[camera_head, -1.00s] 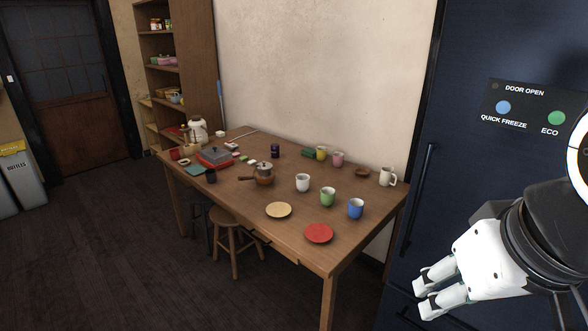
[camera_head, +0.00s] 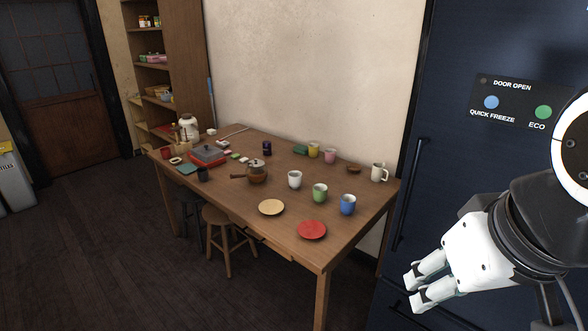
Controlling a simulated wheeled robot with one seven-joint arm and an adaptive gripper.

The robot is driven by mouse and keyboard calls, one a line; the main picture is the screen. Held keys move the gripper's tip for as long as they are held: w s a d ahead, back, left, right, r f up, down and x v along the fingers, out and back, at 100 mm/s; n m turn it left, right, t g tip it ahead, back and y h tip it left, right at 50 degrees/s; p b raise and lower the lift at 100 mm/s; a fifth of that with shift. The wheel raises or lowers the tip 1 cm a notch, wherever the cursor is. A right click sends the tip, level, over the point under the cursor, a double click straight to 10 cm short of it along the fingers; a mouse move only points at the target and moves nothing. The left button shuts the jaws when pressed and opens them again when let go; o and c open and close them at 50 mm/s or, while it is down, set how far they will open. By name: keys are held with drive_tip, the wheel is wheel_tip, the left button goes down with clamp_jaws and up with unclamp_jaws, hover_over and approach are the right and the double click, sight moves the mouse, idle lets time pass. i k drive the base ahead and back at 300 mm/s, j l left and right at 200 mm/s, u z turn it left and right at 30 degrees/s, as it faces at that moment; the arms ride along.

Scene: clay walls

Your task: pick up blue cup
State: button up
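The blue cup (camera_head: 347,205) stands upright near the right end of the wooden table (camera_head: 300,247). A green cup (camera_head: 320,193) is just to its left, and a red plate (camera_head: 312,230) lies in front and to the left of it. My gripper (camera_head: 412,290) is at the lower right, in front of the dark blue fridge, to the right of the table and apart from the cup. Its two white fingers are a little apart with nothing seen between them.
A white cup (camera_head: 295,180), a yellow plate (camera_head: 271,207), a brown pot (camera_head: 256,172) and a white mug (camera_head: 379,172) share the table. The dark blue fridge (camera_head: 455,60) rises on the right. A wooden stool (camera_head: 228,240) stands at the table's front. Floor at lower left is clear.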

sight(347, 203)
drive_tip(key=i+j+z, duration=0.2)
drive_tip(key=i+j, duration=0.35)
drive_tip(key=i, duration=0.25)
drive_tip(key=i+j+z, duration=0.15)
drive_tip(key=i+j, duration=0.55)
